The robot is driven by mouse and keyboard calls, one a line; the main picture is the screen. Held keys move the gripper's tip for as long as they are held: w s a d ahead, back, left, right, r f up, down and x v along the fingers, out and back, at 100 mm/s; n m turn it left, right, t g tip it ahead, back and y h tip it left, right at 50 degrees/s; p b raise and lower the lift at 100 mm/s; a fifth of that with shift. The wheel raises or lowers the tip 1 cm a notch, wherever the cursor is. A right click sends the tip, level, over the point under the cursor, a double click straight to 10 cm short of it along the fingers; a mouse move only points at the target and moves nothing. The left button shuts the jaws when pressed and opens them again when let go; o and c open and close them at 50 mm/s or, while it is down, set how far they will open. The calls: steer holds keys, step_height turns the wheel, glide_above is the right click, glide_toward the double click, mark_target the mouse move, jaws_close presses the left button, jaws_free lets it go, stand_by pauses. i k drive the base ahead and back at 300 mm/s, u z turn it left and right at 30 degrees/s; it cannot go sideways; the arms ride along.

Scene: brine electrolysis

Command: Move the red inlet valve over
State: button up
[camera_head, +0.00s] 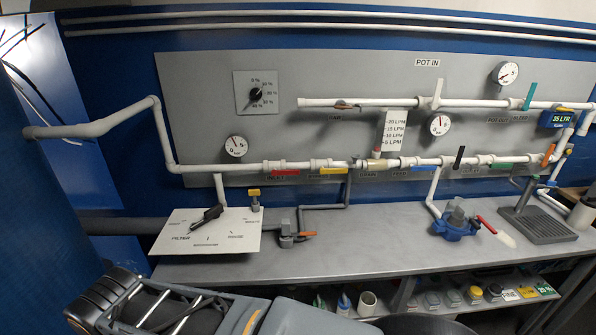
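The red inlet valve (284,172) is on the lower white pipe of the grey wall panel, left of the middle of the view. Its red handle lies flat along the pipe, just below it, with a label that seems to read INLET underneath. A yellow handle (327,171) sits in the same lengthwise position to its right. Parts of my own arm show at the bottom left, well below and in front of the valve. My gripper's fingers cannot be made out, and nothing of mine touches the valve.
A grey bench (345,243) runs below the panel. On it are a white filter plate with a black lever (207,218), a small orange-handled valve (302,234) and a blue pump (455,226). A separate red lever (487,224) is beside the pump. Gauges and more pipes are above.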

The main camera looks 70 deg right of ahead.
mark_target(274, 173)
steer(key=z, duration=0.95)
steer(key=i, duration=0.9)
steer(key=z, duration=1.05)
